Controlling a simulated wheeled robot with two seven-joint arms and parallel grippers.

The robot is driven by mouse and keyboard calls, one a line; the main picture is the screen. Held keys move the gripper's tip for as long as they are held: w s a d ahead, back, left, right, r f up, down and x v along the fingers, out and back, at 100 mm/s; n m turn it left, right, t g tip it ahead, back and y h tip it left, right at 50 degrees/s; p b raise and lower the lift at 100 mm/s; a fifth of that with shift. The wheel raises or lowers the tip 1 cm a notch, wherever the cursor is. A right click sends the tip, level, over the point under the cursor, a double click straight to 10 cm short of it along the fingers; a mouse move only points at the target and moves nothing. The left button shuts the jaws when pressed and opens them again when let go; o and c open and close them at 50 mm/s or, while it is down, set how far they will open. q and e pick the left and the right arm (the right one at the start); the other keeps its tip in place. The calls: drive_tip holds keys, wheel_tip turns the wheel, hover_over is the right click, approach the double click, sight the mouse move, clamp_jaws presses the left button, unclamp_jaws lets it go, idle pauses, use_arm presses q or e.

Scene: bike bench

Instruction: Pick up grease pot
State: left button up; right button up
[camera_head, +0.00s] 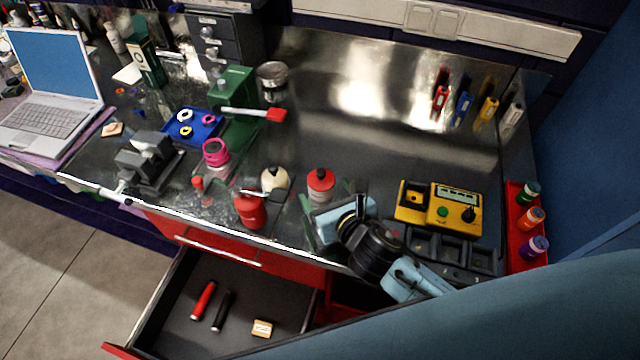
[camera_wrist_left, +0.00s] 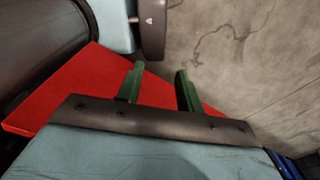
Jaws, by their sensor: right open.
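A pot with a red lid (camera_head: 321,180) and a pale body stands on the metal bench near its front edge; I take it for the grease pot. My right gripper (camera_head: 332,202) is open with its greenish fingers close around or beside this pot; its wrist hides part of the area, and I cannot tell whether they touch. My left gripper (camera_wrist_left: 158,88) shows in the left wrist view, open and empty, with its two green fingers apart above a red panel and the grey floor.
A red bottle (camera_head: 250,211), a cream round pot (camera_head: 275,179) and a pink jar (camera_head: 215,152) stand left of the red-lidded pot. A yellow meter (camera_head: 440,206) is to the right. An open drawer (camera_head: 180,325) juts out below.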

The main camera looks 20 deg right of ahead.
drive_tip(key=shift+w+a+f, duration=0.1)
drive_tip(key=shift+w+f, duration=0.15)
drive_tip(key=shift+w, duration=0.45)
drive_tip(key=x, duration=0.4)
drive_tip(key=shift+d+f, duration=0.15)
drive_tip(key=shift+d, duration=0.05)
drive_tip(key=shift+w+f, duration=0.2)
drive_tip(key=shift+w, duration=0.3)
drive_tip(key=shift+c, duration=0.4)
use_arm(q)
drive_tip(key=shift+w+d+f, duration=0.1)
drive_tip(key=shift+w+f, duration=0.1)
drive_tip(key=shift+w, duration=0.65)
use_arm(e)
drive_tip(key=c, duration=1.1)
drive_tip(key=shift+o, duration=0.2)
drive_tip(key=shift+r, duration=0.1)
